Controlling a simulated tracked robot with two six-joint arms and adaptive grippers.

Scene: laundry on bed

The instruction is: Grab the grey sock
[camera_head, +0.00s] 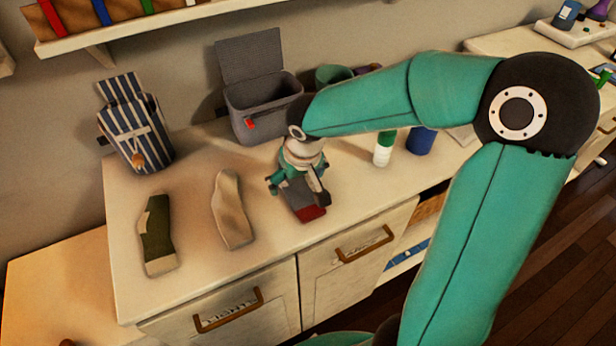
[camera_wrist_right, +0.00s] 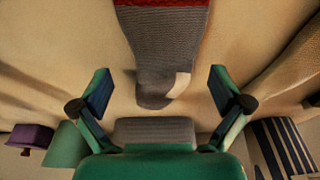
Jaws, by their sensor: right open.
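The grey sock (camera_head: 294,199) with a red cuff lies on the white cabinet top, in front of the grey lidded basket. In the wrist view the sock (camera_wrist_right: 160,50) comes down from the top middle, with a pale patch near its rounded end. My right gripper (camera_head: 298,191) is over the sock and partly hides it in the head view. In the wrist view my right gripper (camera_wrist_right: 160,76) is open, one finger on each side of the sock's end, with gaps between. I cannot tell its exact height above the sock. My left gripper is not in view.
A beige sock (camera_head: 231,210) and a dark green sock (camera_head: 158,235) lie left of the gripper. Behind stand a striped bag (camera_head: 135,135) and the grey basket (camera_head: 258,108). A white bottle (camera_head: 384,150) and a blue container (camera_head: 420,141) stand to the right.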

